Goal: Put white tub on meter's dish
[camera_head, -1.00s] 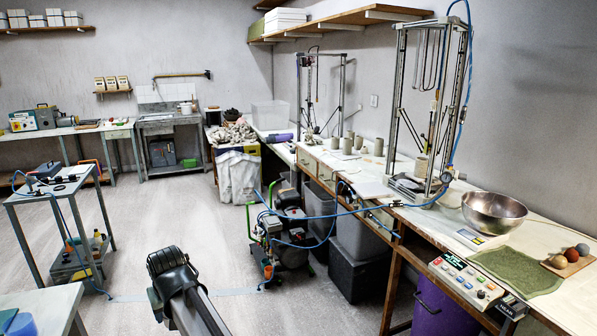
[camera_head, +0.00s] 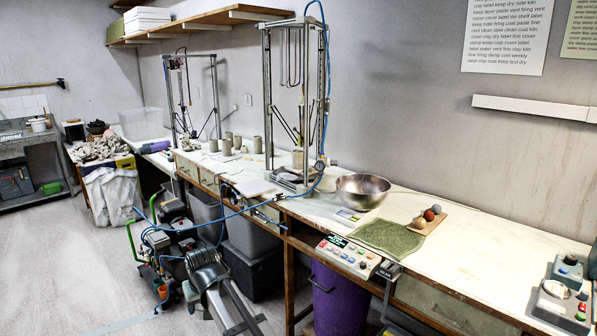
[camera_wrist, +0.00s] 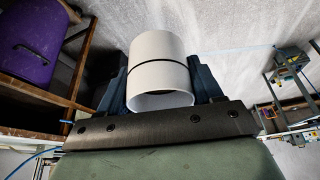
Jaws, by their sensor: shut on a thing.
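In the wrist view, my gripper (camera_wrist: 160,78) is shut on a white tub (camera_wrist: 160,58), with one dark finger on each side. The tub is a smooth white cylinder with a thin dark line around it. In the head view, a dark part of my arm shows low at the left of centre, over the floor, and I cannot see the tub there. A grey-green device (camera_head: 562,293) with knobs and a pale round top stands at the far right. I cannot tell which is the meter.
A purple bin (camera_head: 340,300) is below. The bench right of the cloth is mostly clear.

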